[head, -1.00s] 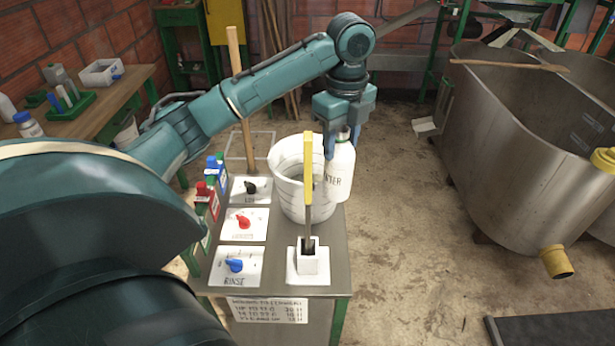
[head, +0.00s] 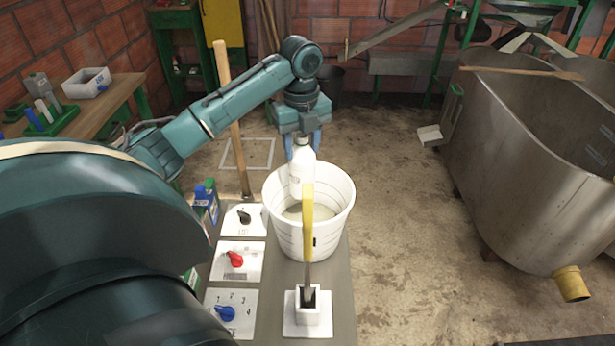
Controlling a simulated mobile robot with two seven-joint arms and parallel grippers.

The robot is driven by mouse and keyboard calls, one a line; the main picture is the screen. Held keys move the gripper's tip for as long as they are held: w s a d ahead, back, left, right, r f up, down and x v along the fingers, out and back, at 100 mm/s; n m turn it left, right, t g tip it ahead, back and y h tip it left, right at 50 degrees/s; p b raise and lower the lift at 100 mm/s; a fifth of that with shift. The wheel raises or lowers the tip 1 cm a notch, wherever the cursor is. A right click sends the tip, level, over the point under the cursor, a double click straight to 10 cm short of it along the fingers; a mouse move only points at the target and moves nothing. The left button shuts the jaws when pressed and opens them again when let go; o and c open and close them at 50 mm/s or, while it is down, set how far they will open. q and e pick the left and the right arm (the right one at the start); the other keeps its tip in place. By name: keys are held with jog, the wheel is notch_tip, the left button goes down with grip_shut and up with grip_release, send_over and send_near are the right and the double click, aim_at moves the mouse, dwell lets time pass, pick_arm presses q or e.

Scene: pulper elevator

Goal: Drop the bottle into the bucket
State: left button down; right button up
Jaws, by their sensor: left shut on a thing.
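My left gripper (head: 302,142) is shut on the white bottle (head: 301,168) near its top. The bottle hangs roughly upright over the white bucket (head: 335,215), and its lower part shows against the bucket's opening. The bucket stands on the narrow grey table and looks open at the top, with a pale inside. The yellow handle in front hides part of the bottle and bucket, so I cannot tell how far the bottle's base is below the rim. My right gripper is out of view.
A yellow-handled tool (head: 308,220) stands in a white holder (head: 307,314) in front of the bucket. Knob panels (head: 237,260) line the table's left side. A wooden pole (head: 232,120) stands behind them. A large metal tank (head: 510,170) is at right, with clear floor between.

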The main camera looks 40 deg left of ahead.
aim_at(302, 159)
pick_arm(q)
jog(key=shift+f, duration=2)
jog(key=c, duration=0.7)
grip_release()
jog(key=shift+o, duration=0.2)
notch_tip(302, 159, up, 13)
jog(key=shift+s, duration=0.1)
